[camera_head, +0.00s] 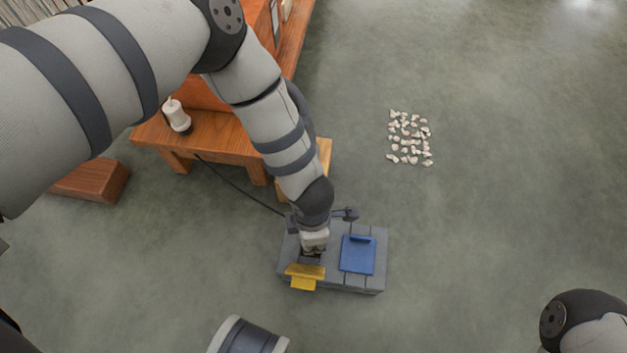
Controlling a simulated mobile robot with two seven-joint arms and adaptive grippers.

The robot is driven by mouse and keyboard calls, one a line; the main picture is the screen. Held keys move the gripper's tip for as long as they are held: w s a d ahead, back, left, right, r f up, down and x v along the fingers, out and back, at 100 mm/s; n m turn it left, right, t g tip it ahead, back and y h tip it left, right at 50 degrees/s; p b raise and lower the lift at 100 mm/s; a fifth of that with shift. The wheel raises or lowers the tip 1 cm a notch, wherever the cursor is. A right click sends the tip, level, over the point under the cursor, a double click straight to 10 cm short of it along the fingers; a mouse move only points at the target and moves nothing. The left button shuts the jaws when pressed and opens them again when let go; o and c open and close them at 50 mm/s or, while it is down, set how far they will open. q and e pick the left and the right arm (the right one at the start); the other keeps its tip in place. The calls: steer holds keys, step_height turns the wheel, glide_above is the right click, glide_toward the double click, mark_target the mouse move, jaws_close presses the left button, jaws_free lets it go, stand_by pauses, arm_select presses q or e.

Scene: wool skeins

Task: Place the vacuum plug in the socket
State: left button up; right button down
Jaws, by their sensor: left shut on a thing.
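My left gripper (312,250) points down over the left half of a grey block (367,281) on the floor. It is shut, just behind a yellow flap (303,274) at the block's front left edge. The thing between its fingers is mostly hidden and looks like the vacuum plug. A dark cable (243,191) runs from the wooden bench to the block beside the gripper. A blue flap (357,254) lies on the block's right half. I cannot make out the socket openings or whether the plug is seated. My right gripper is not in view.
A wooden bench (222,128) with a white bottle-like object (177,115) stands behind left. A brown wooden block (95,182) lies left of it. Several pale pieces (409,137) lie on the floor at the back right. The floor right of the grey block is clear.

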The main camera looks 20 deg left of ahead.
arm_select(q)
step_height(320, 180, down, 2)
steer(key=shift+s+f, duration=0.1)
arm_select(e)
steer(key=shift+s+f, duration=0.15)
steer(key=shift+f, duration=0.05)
arm_select(q)
steer(key=shift+f, duration=0.15)
steer(key=o, duration=1.1)
steer(key=shift+o, duration=0.2)
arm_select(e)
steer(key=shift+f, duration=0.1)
arm_select(q)
step_height(320, 180, up, 12)
steer(key=p, duration=0.4)
steer(key=shift+r+p, duration=0.25)
steer(key=shift+p, duration=0.05)
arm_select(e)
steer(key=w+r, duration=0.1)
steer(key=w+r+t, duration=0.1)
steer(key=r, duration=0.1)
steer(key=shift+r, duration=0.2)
